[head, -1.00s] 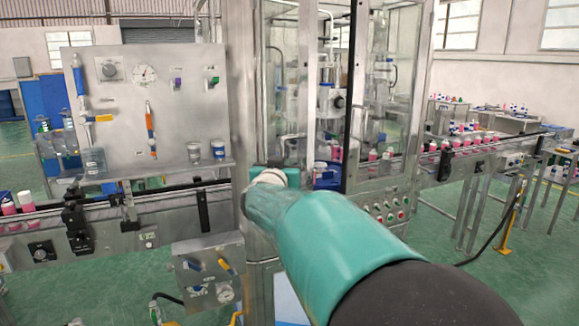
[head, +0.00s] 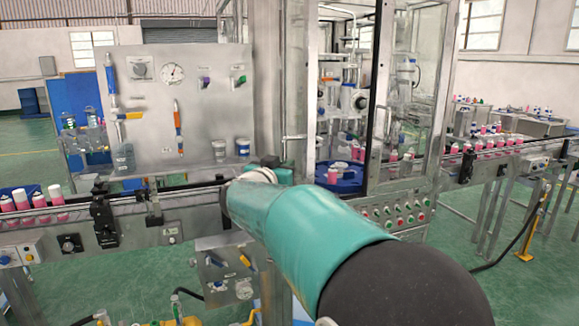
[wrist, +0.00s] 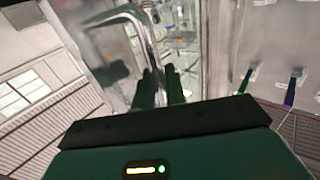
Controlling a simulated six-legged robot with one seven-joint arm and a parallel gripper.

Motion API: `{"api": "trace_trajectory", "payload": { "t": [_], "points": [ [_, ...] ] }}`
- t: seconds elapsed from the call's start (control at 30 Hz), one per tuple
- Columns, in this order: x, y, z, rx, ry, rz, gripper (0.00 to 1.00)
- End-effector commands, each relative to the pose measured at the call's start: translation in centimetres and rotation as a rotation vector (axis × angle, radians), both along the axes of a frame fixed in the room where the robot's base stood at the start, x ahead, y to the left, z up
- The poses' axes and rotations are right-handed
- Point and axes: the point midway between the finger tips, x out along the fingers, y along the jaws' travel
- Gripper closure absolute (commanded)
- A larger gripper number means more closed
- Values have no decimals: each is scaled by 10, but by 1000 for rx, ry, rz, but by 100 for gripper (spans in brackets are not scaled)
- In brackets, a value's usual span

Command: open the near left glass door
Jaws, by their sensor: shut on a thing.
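The near left glass door (head: 300,70) is a narrow metal-framed pane on the machine cabinet. It stands swung out and looks nearly edge-on in the head view. To its right, the cabinet interior with a blue star wheel (head: 345,182) and pink-and-white cans shows through the gap. The door's bent metal bar handle (wrist: 150,45) shows in the wrist view. My gripper (wrist: 160,85) has its dark green fingers shut on this handle. In the head view my gripper (head: 268,168) is partly hidden behind my teal arm.
A steel panel (head: 140,90) with gauge and valves stands left of the cabinet. A conveyor (head: 140,210) with cans runs below it. Red and green buttons (head: 400,215) sit under the cabinet. Another conveyor (head: 500,155) leads off right. Green floor (head: 110,275) shows at lower left.

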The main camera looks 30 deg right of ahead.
Motion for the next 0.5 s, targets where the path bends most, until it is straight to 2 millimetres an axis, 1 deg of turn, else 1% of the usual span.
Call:
{"api": "trace_trajectory", "payload": {
  "t": [0.47, 0.5],
  "points": [
    [1, 2, 1, -1, -1, -7, 100],
    [1, 2, 1, -1, -1, -7, 86]
  ]
}}
